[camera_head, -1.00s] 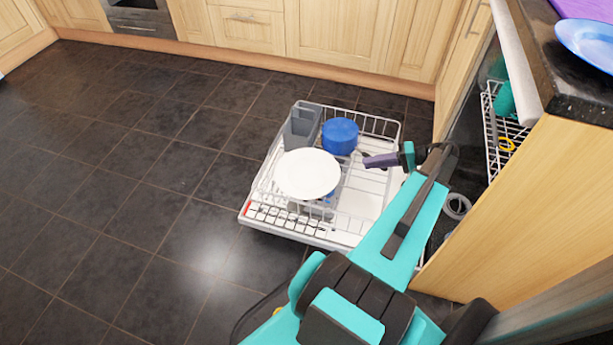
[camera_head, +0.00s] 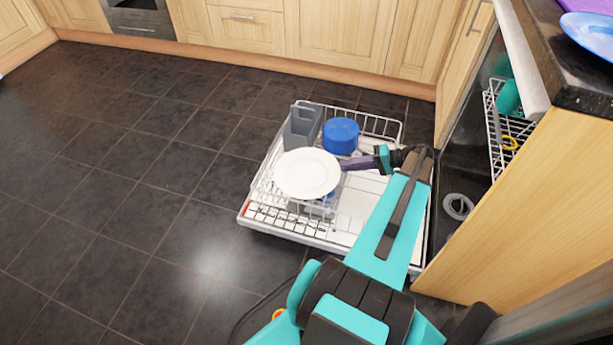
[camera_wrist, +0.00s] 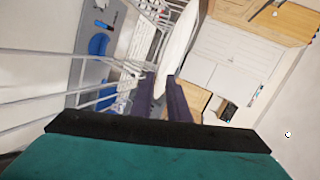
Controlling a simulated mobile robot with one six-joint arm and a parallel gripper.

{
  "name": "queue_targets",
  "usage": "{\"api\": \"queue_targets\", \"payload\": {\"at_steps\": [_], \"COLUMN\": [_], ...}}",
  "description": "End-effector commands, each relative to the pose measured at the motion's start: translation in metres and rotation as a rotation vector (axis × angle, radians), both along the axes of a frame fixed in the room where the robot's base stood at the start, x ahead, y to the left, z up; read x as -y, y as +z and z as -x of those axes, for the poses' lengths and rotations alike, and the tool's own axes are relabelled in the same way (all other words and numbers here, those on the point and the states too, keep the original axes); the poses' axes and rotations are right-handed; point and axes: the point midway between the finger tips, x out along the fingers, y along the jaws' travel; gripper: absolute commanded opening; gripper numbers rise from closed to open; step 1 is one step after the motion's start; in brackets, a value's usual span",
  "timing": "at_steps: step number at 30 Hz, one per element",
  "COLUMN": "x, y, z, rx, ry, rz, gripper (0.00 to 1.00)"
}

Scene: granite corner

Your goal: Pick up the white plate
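The white plate (camera_head: 307,173) stands tilted in the dishwasher's pulled-out lower rack, its face towards the head camera. My gripper (camera_head: 345,164) is at the plate's right rim in the head view. In the wrist view the plate (camera_wrist: 178,45) shows nearly edge-on, and its near rim lies between the two dark purple fingertips of my gripper (camera_wrist: 161,77). The fingers are apart, with a gap showing between them. I cannot tell whether either finger touches the plate.
A blue bowl (camera_head: 341,136) and a grey cutlery basket (camera_head: 302,126) are in the rack (camera_head: 382,126) behind the plate. An upper rack (camera_head: 508,125) and the counter (camera_head: 570,75) with a blue plate (camera_head: 592,33) are at the right. The floor at left is clear.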

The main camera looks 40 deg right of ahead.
Motion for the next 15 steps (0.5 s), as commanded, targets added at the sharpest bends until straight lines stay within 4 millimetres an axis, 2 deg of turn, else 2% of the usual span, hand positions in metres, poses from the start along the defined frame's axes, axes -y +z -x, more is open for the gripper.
{"api": "queue_targets", "payload": {"at_steps": [15], "x": [-0.0052], "y": [-0.0053], "z": [-0.0064], "rx": [0.0], "ry": [0.0], "rz": [0.0], "gripper": [0.15]}}
